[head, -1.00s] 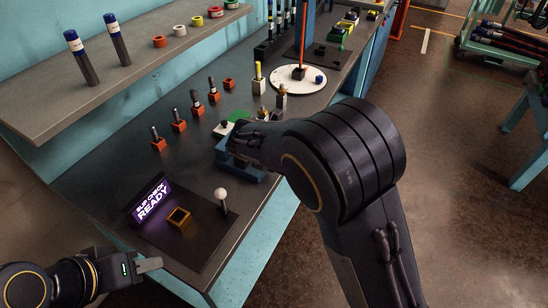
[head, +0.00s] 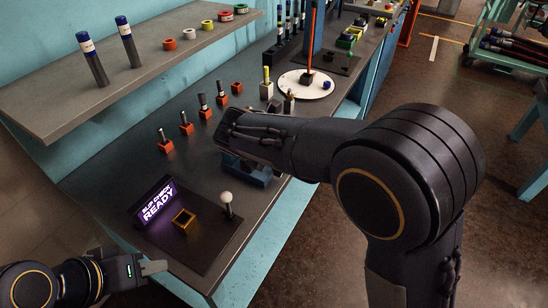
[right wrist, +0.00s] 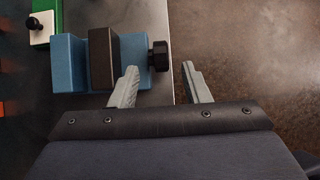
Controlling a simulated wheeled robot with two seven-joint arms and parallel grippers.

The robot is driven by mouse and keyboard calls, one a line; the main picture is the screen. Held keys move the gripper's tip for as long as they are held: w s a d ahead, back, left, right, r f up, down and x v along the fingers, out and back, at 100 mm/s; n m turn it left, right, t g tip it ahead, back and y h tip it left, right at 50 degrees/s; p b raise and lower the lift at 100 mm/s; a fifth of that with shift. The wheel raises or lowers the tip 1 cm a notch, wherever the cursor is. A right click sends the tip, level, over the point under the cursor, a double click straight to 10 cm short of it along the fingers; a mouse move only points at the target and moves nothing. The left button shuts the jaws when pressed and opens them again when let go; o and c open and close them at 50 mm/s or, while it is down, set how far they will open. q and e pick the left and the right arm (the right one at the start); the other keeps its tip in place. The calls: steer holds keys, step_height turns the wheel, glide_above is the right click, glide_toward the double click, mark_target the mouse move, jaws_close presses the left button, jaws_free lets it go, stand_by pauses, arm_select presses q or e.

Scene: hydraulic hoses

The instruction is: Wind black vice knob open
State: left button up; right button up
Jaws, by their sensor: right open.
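The blue vice (head: 252,172) stands near the bench's right edge, partly hidden behind my right arm in the head view. In the right wrist view the blue vice (right wrist: 70,64) has a dark brown block between its blue parts. Its black knob (right wrist: 159,56) sticks out to the right, over the bench edge. My right gripper (right wrist: 161,69) is open, with its fingertips just short of the knob, one toward each side of it. I see no contact with the knob. My left gripper (head: 153,267) is at the bench's front left, away from the vice; its jaw opening is unclear.
A dark panel with a purple sign (head: 158,204), a brass-coloured square socket (head: 184,220) and a white-balled lever (head: 227,199) lies nearer. Several orange-based fittings stand left of the vice. A white round plate (head: 306,85) is beyond. A green block (right wrist: 42,24) sits beside the vice.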

steer(key=w+g, duration=0.1)
steer(key=w+g+y+p, duration=0.1)
steer(key=shift+d+f+g, duration=0.2)
steer(key=shift+d+g, duration=0.2)
steer(key=shift+w+d+r+g+y+p, duration=0.35)
steer(key=shift+w+d+g+y+p, duration=0.15)
steer(key=shift+g+y, duration=0.35)
steer(key=shift+w+d+r+g+y, duration=0.35)
steer(key=shift+r+g+y, duration=0.1)
steer(key=shift+g+y, duration=0.2)
step_height(320, 180, down, 8)
steer(key=shift+r+p, duration=0.2)
steer(key=shift+p, duration=0.3)
steer(key=shift+c, duration=0.3)
jaws_close()
